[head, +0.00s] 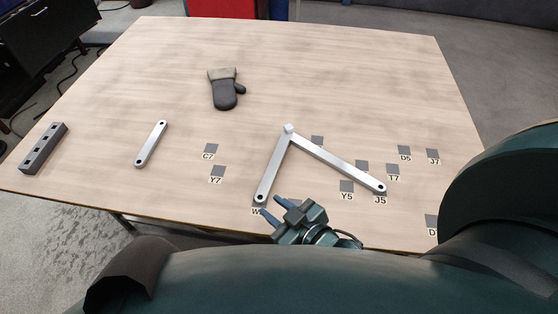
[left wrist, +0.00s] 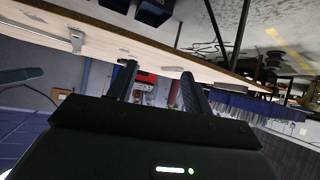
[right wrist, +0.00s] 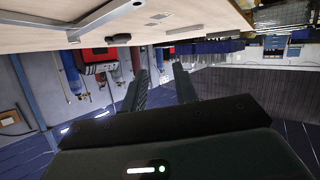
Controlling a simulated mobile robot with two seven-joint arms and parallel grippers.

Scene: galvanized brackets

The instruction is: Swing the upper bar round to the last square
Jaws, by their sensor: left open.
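Two silver bars meet at a pale block-like joint (head: 289,129) on the table. The left bar (head: 273,167) runs down to a holed end at a square labelled W (head: 257,211), its label partly hidden. The right bar (head: 335,160) runs to a holed end over the J5 square (head: 380,199). I cannot tell which bar lies on top. My right gripper (head: 276,209) is open and empty just below the left bar's end; its fingers also show in the right wrist view (right wrist: 161,85). My left gripper (left wrist: 157,85) is open and empty in the left wrist view.
Grey squares include C7 (head: 211,148), Y7 (head: 218,171), Y5 (head: 346,186), T7 (head: 392,169), D5 (head: 404,150) and J7 (head: 433,154). The table's back right is clear.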

